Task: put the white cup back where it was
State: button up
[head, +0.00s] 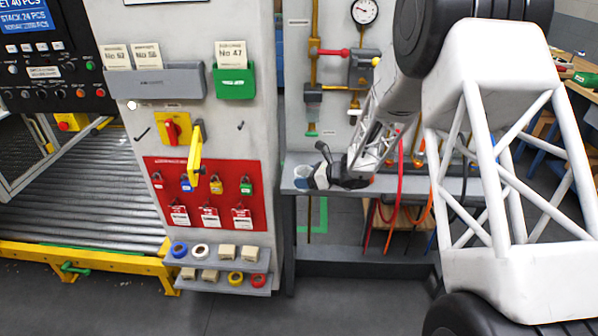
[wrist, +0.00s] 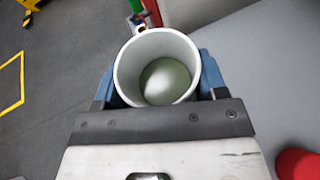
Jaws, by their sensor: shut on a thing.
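The white cup (wrist: 127,68) stands out in the wrist view, seen from above into its open mouth. A rounded pale green-grey area shows inside it; I cannot tell whether it is the cup's bottom or contents. My gripper (wrist: 157,82) is shut on the cup, with blue fingers on its left and right sides. In the head view my gripper (head: 303,178) is at the left end of the grey shelf (head: 440,187). The cup is small and hard to make out there, and I cannot tell whether it touches the shelf.
A grey cabinet with a red lockout board (head: 206,190) stands left of my gripper. Its low ledge (head: 222,287) holds tape rolls and beige blocks. Gauge piping (head: 313,60) is behind, and red and orange hoses (head: 401,165) hang to the right. A red round thing (wrist: 298,163) shows in the wrist view.

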jog(key=w+a, duration=0.1)
jog(key=w, duration=0.5)
jog(key=w+a+f, duration=0.1)
jog(key=w, duration=0.2)
jog(key=shift+w+a, duration=0.3)
jog(key=shift+f, duration=1.7)
jog(key=shift+f, duration=0.1)
jog(key=o, duration=1)
jog(key=shift+c, duration=0.2)
jog(key=v, duration=1.2)
